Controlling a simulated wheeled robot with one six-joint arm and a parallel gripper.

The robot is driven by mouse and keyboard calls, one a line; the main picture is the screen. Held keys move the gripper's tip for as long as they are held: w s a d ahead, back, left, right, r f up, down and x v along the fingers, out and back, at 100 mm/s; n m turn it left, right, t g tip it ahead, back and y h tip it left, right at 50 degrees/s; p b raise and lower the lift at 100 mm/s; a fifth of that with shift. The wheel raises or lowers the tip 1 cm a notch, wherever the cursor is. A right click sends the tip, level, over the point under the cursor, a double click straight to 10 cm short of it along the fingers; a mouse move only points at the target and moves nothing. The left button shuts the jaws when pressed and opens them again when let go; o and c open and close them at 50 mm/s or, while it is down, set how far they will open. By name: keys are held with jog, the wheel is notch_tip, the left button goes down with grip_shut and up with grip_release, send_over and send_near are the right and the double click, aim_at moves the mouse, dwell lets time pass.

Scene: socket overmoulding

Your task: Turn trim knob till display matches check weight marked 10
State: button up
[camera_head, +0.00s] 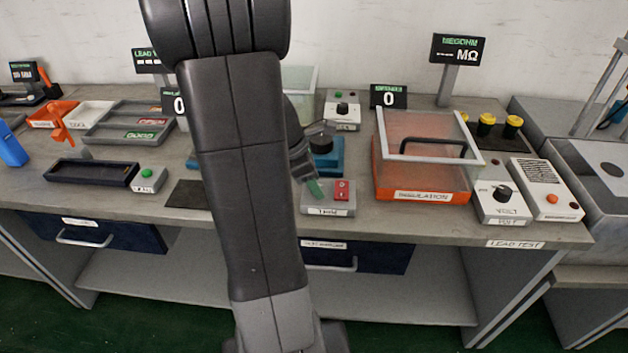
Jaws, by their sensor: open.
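My gripper (312,158) is open, just right of my arm, above the front of the bench and close to a small grey box (330,209) with a red switch. A green patch shows at its lower tip. Behind it is a blue unit (335,160) with a dark round piece on top, partly hidden by the gripper; no mark of 10 is readable. A white box with a black knob (342,107) and green button stands farther back, apart from the gripper. I cannot tell if that is the trim knob. A display (388,97) reads 0.
My arm hides the bench middle and part of another display (172,103). An orange unit (420,188) with a clear cover stands right, beside a knob box (500,209). Left are grey trays (100,133) and a dark tray (92,174). The bench front edge is close below.

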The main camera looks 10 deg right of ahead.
jog(key=c, duration=1)
jog(key=shift+r+m, duration=0.1)
jog(key=shift+m, duration=0.2)
jog(key=shift+w+r+m+g+p, duration=0.1)
jog(key=shift+m+g+p, duration=0.4)
jog(key=shift+m+p, duration=0.35)
jog(key=m+g+p, duration=0.1)
jog(key=m+p, duration=0.1)
jog(key=m, duration=0.1)
jog(key=shift+m, duration=0.25)
jog(key=m+g+y+p, duration=0.1)
jog(key=m, duration=0.2)
jog(key=m+g+y+p, duration=0.1)
jog(key=m+p, duration=0.1)
jog(key=shift+w+d+m, duration=0.15)
jog(key=shift+m, duration=0.25)
